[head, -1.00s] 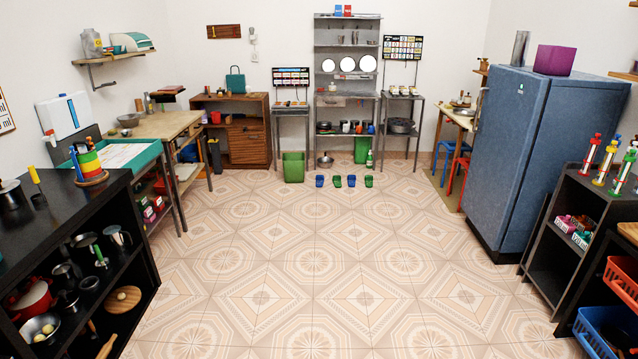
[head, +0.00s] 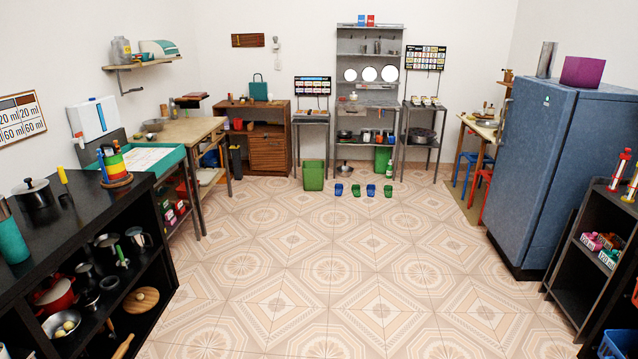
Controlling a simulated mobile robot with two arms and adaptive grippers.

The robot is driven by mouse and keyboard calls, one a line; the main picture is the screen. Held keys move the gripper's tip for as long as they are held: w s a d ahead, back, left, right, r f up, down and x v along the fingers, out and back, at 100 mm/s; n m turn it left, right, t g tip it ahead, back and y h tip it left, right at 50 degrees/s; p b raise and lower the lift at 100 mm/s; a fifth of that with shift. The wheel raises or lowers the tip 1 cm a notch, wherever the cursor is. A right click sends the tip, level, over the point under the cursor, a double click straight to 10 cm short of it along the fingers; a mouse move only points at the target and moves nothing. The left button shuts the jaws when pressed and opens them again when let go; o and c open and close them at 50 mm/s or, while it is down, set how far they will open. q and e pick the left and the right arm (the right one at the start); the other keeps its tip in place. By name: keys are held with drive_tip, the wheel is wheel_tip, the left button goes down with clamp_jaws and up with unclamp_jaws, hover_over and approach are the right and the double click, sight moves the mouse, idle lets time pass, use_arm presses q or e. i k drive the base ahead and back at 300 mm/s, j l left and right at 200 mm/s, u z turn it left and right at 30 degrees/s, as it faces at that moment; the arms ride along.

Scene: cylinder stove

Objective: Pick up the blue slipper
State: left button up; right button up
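Two blue slippers stand in a row with two green ones on the tiled floor at the far side of the room. The left blue slipper (head: 339,189) is at the left end of the row. The other blue slipper (head: 371,190) is between the green slipper (head: 356,190) and another green slipper (head: 388,191) at the right end. They are small in the view, so their details are hard to tell. Neither of my grippers is in view.
The patterned floor (head: 300,270) is clear up to the slippers. A black shelf unit (head: 85,240) borders the left side; a blue fridge (head: 565,180) and a dark shelf (head: 590,250) border the right.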

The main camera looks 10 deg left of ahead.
sight(338, 186)
drive_tip(key=i+u, duration=0.25)
drive_tip(key=i, duration=5.55)
